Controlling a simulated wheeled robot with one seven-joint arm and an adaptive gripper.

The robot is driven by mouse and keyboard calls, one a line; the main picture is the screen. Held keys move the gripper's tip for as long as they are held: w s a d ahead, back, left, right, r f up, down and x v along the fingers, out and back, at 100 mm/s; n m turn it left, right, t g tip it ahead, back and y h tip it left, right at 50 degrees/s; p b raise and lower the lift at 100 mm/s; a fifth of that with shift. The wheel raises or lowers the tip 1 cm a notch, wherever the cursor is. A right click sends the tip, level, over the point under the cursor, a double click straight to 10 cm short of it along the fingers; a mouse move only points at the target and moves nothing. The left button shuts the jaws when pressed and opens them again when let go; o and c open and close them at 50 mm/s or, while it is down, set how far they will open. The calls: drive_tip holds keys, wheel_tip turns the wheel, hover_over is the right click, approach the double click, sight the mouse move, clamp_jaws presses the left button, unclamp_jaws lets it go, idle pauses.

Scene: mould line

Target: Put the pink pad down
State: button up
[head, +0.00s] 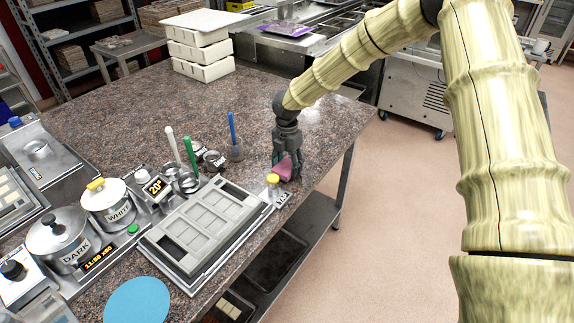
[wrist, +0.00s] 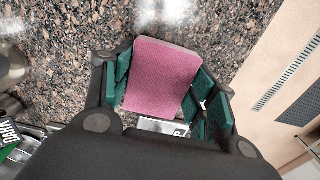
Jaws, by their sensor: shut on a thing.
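The pink pad (wrist: 163,75) is a flat, rounded block held between the green-lined fingers of my gripper (wrist: 160,95) in the wrist view. In the head view my gripper (head: 285,166) points down near the right edge of the stone counter, with the pink pad (head: 284,173) low between its fingers. Below the pad the speckled counter (wrist: 70,25) shows. Whether the pad touches the counter cannot be told. A small metal holder with a yellow-topped item (head: 272,179) stands right in front of the gripper.
A grey mould tray (head: 207,226) lies to the left of the gripper. Small metal cups and a blue-handled tool (head: 233,137) stand behind it. White stacked boxes (head: 200,44) are at the back. The counter's middle (head: 130,95) is clear. The counter edge drops off at right.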

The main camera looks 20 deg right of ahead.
sight(287, 166)
drive_tip(key=shift+s+f, duration=0.2)
drive_tip(key=shift+s, duration=0.25)
drive_tip(key=shift+w+f, duration=0.1)
drive_tip(key=shift+w, duration=0.05)
drive_tip(key=o, duration=1.1)
drive_tip(key=shift+w+f, duration=0.1)
drive_tip(key=shift+c, duration=0.2)
drive_tip(key=shift+r, duration=0.5)
wheel_tip(287, 166, up, 11)
drive_tip(key=b, duration=0.3)
drive_tip(key=shift+r+b, duration=0.15)
drive_tip(key=shift+b, duration=0.2)
